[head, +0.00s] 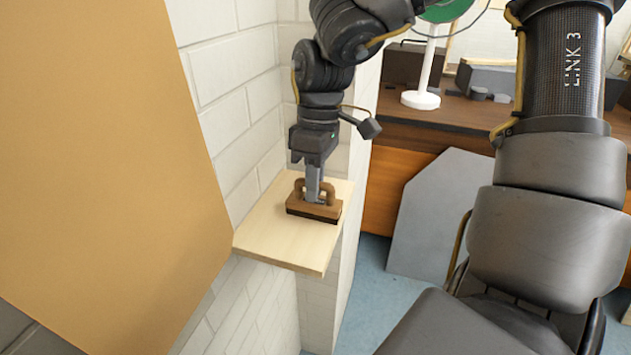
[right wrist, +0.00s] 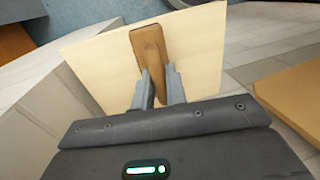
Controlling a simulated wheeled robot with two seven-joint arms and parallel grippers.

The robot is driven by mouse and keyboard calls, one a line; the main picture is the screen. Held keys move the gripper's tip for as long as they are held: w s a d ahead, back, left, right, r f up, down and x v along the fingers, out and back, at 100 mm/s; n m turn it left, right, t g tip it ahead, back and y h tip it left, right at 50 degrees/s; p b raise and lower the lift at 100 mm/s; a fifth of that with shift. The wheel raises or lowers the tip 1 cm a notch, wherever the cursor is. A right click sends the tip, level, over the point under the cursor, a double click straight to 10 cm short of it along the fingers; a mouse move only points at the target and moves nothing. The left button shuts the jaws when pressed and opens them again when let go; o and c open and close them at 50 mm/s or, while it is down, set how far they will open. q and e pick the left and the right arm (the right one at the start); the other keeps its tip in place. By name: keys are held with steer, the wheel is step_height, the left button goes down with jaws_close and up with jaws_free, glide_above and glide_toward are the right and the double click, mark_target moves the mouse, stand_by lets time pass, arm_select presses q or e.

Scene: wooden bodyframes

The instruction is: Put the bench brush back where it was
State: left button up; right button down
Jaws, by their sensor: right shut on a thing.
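The bench brush (head: 315,208) is a brown wooden block with an arched handle and dark bristles below. It is on, or just above, a pale wooden wall shelf (head: 285,245); contact is hard to tell. My right gripper (head: 313,198) points down from above and is shut on the brush's handle. In the right wrist view the brush (right wrist: 149,50) lies between the two fingers (right wrist: 158,85), over the shelf board (right wrist: 200,45). My left gripper is not in view.
A large tan panel (head: 100,180) fills the left side, close to the shelf. A white brick wall (head: 225,75) stands behind the shelf. A brown bench (head: 450,112) with a white stand (head: 420,98) and a grey panel (head: 435,215) are to the right.

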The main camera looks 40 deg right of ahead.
steer(key=c, duration=1.4)
jaws_free()
steer(key=shift+f, duration=0.1)
steer(key=shift+r+p, duration=0.3)
steer(key=shift+p, duration=0.05)
steer(key=shift+w+d+r, duration=0.1)
steer(key=shift+w+r, duration=0.05)
steer(key=shift+r, duration=0.15)
step_height(320, 180, up, 11)
steer(key=d, duration=0.1)
steer(key=shift+w+d+p, duration=0.3)
steer(key=shift+d+p, duration=0.05)
